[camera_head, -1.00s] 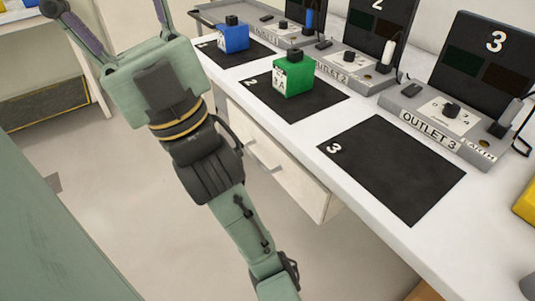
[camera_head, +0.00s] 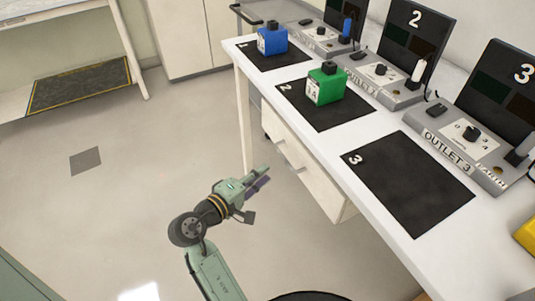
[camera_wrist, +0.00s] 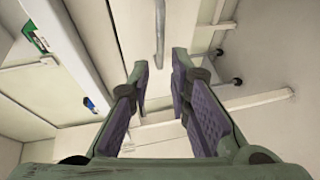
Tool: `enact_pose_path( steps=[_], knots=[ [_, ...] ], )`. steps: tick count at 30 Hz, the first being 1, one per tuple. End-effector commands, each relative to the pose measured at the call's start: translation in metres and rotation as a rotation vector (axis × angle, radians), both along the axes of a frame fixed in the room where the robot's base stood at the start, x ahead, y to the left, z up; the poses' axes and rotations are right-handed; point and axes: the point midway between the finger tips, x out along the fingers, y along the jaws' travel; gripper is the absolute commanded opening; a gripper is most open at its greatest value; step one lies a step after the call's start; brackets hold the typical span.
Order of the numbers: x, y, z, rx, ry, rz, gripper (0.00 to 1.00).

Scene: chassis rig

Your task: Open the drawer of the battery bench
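The battery bench (camera_head: 375,190) is a long white table with numbered black mats. Its white drawer front (camera_head: 310,178) is below the top and looks shut, with a grey bar handle (camera_head: 288,157) on it. In the wrist view the handle (camera_wrist: 160,35) runs upright just beyond the fingertips and lies between them in the picture, apart from them. My gripper (camera_head: 264,177) is beside the bench, left of and below the handle in the head view. In the wrist view my gripper (camera_wrist: 161,72) is open and empty, its purple-padded fingers apart.
On the bench stand a blue battery (camera_head: 272,38), a green battery (camera_head: 325,83) and numbered outlet units, such as Outlet 3 (camera_head: 458,150). Mat 3 (camera_head: 410,183) is empty. The floor (camera_head: 130,200) left of the bench is clear. A white bench leg (camera_head: 243,120) stands near my arm.

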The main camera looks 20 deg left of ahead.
Motion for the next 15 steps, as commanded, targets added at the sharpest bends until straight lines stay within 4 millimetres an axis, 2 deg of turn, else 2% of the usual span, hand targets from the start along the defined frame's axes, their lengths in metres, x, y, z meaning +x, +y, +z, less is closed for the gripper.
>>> enact_pose_path(
  steps=[5,15],
  knots=[
    [0.019,-0.008,-0.003,-0.009,0.002,-0.013,0.18],
    [0.079,-0.024,-0.014,-0.005,0.0,-0.009,0.18]
  ],
)
